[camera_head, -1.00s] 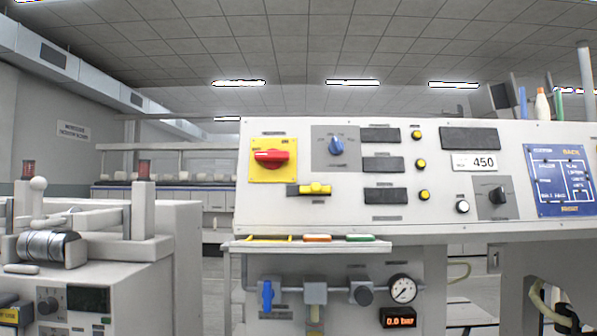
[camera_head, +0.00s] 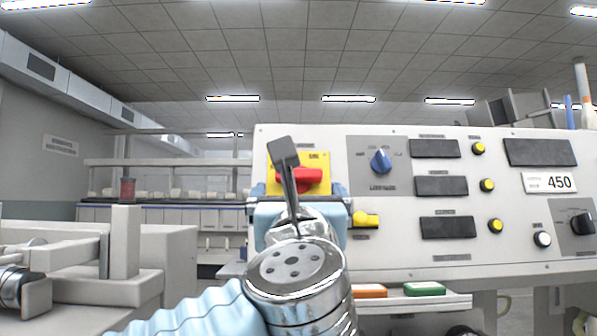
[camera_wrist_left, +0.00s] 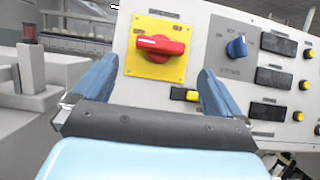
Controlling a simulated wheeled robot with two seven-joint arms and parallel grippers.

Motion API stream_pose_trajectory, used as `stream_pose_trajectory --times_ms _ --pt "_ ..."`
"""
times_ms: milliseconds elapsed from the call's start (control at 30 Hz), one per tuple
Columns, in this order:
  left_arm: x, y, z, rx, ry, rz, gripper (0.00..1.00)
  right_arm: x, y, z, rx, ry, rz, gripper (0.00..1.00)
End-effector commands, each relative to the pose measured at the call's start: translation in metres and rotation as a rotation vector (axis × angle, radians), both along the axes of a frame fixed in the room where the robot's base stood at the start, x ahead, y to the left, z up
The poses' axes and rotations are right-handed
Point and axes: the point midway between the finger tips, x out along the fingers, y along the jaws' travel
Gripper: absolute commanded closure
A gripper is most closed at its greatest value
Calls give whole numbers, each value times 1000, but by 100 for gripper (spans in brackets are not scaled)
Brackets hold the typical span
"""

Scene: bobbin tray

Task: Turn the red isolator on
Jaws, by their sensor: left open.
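The red isolator (camera_head: 312,179) is a red rotary handle on a yellow square plate (camera_head: 322,159) at the left end of the white panel. In the left wrist view the red handle (camera_wrist_left: 160,46) lies roughly horizontal, with the whole yellow plate (camera_wrist_left: 149,69) visible. My left gripper (camera_head: 300,190) is in front of the isolator and partly covers it in the head view. In the left wrist view its blue fingers (camera_wrist_left: 154,84) are spread apart, below and to either side of the handle, with nothing between them. I cannot tell whether they touch the panel. My right gripper is not in view.
A yellow lever (camera_head: 366,219) sits just below right of the isolator. A blue rotary knob (camera_head: 380,161) is to its right, among dark displays and yellow buttons. A shelf below holds an orange item (camera_head: 369,291) and a green item (camera_head: 424,289). A grey machine (camera_head: 125,255) stands left.

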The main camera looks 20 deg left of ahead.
Motion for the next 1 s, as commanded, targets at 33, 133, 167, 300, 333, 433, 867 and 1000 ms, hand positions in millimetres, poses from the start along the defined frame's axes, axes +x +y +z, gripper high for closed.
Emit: stream_pose_trajectory --times_ms 33,133,167,300,333,433,867,1000 --pt "12 3 9 1 1 3 0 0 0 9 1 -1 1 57" --pt "33 9 18 1 1 4 0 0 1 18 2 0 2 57" --pt "39 11 20 3 2 2 0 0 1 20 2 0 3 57" --pt "61 17 30 3 1 1 0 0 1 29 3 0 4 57" --pt "65 18 31 3 1 2 0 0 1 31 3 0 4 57" --pt "75 21 34 4 0 2 0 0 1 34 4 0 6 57" --pt "80 22 34 4 0 1 8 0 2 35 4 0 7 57" --pt "80 22 34 4 0 1 29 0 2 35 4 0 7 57"
